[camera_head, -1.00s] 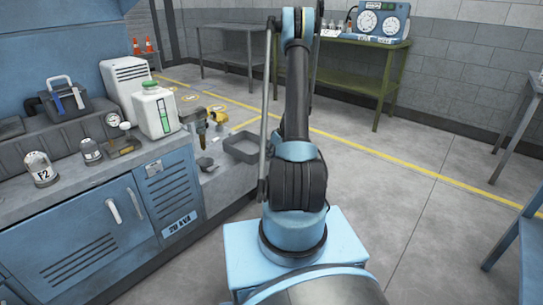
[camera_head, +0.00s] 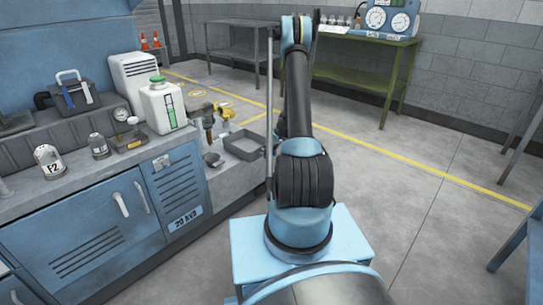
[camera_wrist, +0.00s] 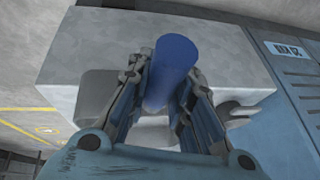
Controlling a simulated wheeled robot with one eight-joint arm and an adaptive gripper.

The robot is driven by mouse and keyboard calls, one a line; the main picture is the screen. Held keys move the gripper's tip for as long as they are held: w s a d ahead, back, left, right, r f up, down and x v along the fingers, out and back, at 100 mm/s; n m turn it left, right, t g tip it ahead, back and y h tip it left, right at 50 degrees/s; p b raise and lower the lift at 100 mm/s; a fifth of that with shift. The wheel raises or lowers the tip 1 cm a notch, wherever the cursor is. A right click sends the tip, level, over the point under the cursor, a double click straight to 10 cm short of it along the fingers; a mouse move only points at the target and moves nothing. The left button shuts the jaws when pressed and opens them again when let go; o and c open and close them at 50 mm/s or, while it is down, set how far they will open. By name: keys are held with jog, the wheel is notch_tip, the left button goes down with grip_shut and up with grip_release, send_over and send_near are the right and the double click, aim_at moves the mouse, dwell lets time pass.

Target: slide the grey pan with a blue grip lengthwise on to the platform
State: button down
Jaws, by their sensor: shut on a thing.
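My gripper (camera_wrist: 162,110) is shut on a blue cylindrical grip (camera_wrist: 172,62) in the wrist view, with a finger on each side of it. The grip's rounded end points towards the top of that picture. A grey shape with rounded corners (camera_wrist: 95,95) shows left of the fingers; I cannot tell whether it is joined to the grip. A shallow grey tray (camera_head: 243,145) stands at the bench's right end, close to my arm. I cannot tell which surface is the platform.
A green table (camera_head: 365,68) stands at the back. Floor on the right is open.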

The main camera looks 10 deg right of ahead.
jog(key=shift+w+a+f, duration=0.1)
jog(key=shift+w+a, duration=1.55)
jog(key=shift+w, duration=0.65)
jog(key=shift+w+a+f, duration=0.1)
jog(key=shift+w+a, duration=1.6)
jog(key=shift+w, duration=0.6)
jog(key=shift+w+a, duration=1.65)
jog(key=shift+w, duration=0.65)
jog(key=shift+f, duration=0.5)
jog(key=c, duration=1.3)
grip_release()
jog(key=shift+c, duration=0.2)
